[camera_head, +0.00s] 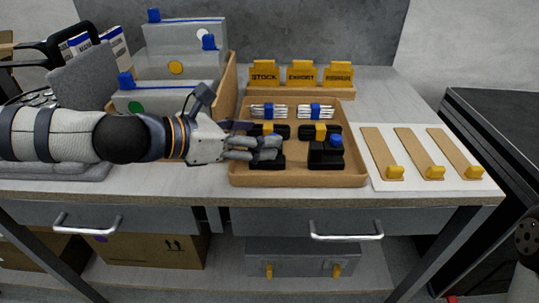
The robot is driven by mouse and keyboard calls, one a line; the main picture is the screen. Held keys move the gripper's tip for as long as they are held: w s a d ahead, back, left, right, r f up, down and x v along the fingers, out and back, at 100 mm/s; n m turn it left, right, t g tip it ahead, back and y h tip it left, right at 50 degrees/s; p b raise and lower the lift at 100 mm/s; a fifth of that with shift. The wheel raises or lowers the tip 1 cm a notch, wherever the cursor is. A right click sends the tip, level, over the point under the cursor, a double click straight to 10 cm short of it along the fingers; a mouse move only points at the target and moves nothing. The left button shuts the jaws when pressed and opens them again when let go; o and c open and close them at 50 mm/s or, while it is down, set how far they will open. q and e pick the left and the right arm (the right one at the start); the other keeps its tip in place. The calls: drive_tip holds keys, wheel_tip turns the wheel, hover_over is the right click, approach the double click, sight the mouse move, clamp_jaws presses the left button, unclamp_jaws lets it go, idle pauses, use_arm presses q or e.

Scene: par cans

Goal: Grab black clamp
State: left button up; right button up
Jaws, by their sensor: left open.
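A brown tray (300,180) on the bench holds several black items in rows. A black clamp (326,156) with a blue knob stands at the tray's front right. Another black item (268,163) lies at the front left, partly hidden under my left gripper. My left gripper (272,148) reaches in from the left over this front left item. It is open. I cannot tell whether its fingers touch the item. Behind are two more black items with yellow parts, a right one (335,130) and a left one (282,131), the left one partly covered by the gripper. My right gripper is not in view.
Silver pieces with blue bands (316,111) lie at the tray's back. Yellow labelled holders (302,75) stand behind the tray. Grey bins (180,65) stand behind my left arm. A white board with wooden strips (413,150) lies to the right.

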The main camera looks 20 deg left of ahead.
sight(280, 163)
use_arm(q)
drive_tip(key=shift+w+d+f+b, duration=0.15)
drive_tip(key=shift+w+d+f, duration=0.35)
drive_tip(key=shift+d, duration=0.15)
drive_tip(key=shift+w+d+f+b, duration=0.15)
drive_tip(key=shift+w+d+f, duration=0.35)
drive_tip(key=shift+d, duration=0.1)
drive_tip(key=shift+w+d+r, duration=0.15)
drive_tip(key=shift+w+d, duration=0.05)
drive_tip(key=shift+w, duration=0.2)
clamp_jaws()
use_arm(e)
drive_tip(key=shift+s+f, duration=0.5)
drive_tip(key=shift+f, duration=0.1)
use_arm(q)
drive_tip(key=shift+r, duration=0.1)
